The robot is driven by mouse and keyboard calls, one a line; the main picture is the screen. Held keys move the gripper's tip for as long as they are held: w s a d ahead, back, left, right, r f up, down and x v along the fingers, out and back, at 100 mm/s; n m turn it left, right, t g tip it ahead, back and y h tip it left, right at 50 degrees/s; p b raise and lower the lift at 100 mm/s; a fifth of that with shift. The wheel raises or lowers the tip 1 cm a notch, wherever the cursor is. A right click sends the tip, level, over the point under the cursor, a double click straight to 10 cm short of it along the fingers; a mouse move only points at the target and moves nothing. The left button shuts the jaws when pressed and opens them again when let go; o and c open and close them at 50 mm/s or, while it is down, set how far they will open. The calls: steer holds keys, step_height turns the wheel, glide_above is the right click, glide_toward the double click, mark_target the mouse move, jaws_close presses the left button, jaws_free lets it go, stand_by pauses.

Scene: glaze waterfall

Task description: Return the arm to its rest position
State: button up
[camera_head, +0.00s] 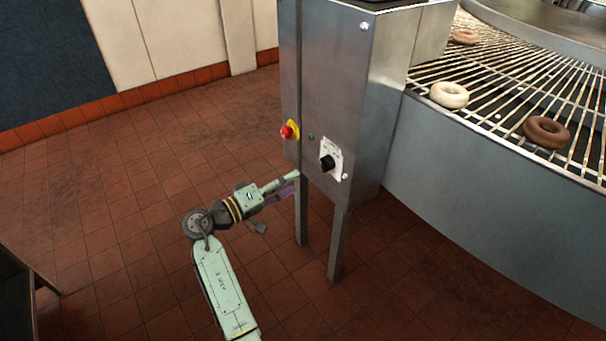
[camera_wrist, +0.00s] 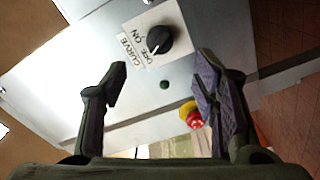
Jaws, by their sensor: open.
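My gripper (camera_head: 284,186) is in front of the lower left part of the steel control cabinet (camera_head: 318,95), at the end of my pale green arm. In the wrist view my gripper (camera_wrist: 160,82) has its two dark fingers wide apart with nothing between them. The black rotary knob (camera_head: 327,162) sits on a white plate on the cabinet front. In the wrist view the knob (camera_wrist: 159,40) is beyond the fingertips, apart from them, with the words CURVE, ON and OFF beside it.
A red emergency button (camera_head: 288,132) on a yellow base is left of the knob. The cabinet stands on legs (camera_head: 338,245). A curved wire conveyor (camera_head: 500,85) with several doughnuts is at the right. The tiled floor (camera_head: 130,210) is clear at the left; a dark edge (camera_head: 20,290) shows lower left.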

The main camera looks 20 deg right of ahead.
steer(key=shift+v, duration=0.8)
